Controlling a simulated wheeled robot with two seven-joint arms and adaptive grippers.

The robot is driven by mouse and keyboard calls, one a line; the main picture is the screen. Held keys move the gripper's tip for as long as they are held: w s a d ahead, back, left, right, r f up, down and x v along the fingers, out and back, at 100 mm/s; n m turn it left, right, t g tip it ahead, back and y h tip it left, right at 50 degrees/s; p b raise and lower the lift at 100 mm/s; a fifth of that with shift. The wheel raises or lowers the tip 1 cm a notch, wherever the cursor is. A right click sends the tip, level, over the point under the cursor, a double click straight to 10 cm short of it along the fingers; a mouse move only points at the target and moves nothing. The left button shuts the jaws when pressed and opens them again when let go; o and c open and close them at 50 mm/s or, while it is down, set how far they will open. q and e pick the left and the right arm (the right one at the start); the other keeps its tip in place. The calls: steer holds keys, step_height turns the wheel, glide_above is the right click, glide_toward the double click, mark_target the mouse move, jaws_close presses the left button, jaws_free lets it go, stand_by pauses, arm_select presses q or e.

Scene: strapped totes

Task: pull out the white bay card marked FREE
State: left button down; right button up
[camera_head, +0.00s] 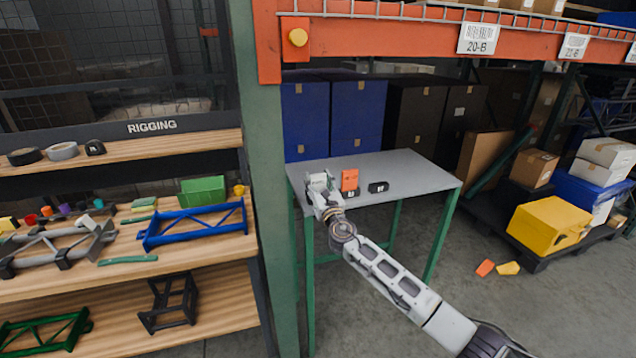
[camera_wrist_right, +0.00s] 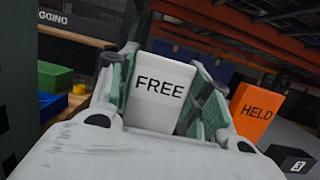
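The white card marked FREE (camera_wrist_right: 160,90) stands between the two fingers of my right gripper (camera_wrist_right: 165,85) in the right wrist view. The fingers flank it closely, with green pads facing it. I cannot tell whether both pads touch it. The card's lower end is hidden behind the gripper body. In the head view my right gripper (camera_head: 319,184) is at the left part of the grey table (camera_head: 420,172), and the card cannot be clearly picked out from it. My left gripper is not in view.
An orange card marked HELD (camera_wrist_right: 257,112) stands right of the gripper; in the head view the orange card (camera_head: 350,179) rises from a black block. Another black block (camera_head: 378,187) sits to its right. A green post (camera_head: 268,180) and shelf stand left. The table's right side is clear.

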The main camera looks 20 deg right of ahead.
mark_target(318, 175)
steer(key=shift+c, duration=1.2)
steer(key=shift+r, duration=0.2)
steer(key=shift+r+p, duration=0.35)
steer(key=shift+p, duration=0.15)
steer(key=shift+r+p, duration=1.9)
steer(key=shift+r, duration=0.05)
steer(key=shift+s, duration=0.15)
steer(key=shift+s+d+p, duration=0.15)
steer(key=shift+s+p, duration=0.85)
steer(key=shift+s, duration=1.3)
steer(key=shift+s+d+p, duration=0.1)
steer(key=shift+s+p, duration=0.6)
steer(key=shift+s, duration=1.85)
steer(key=shift+f, duration=0.1)
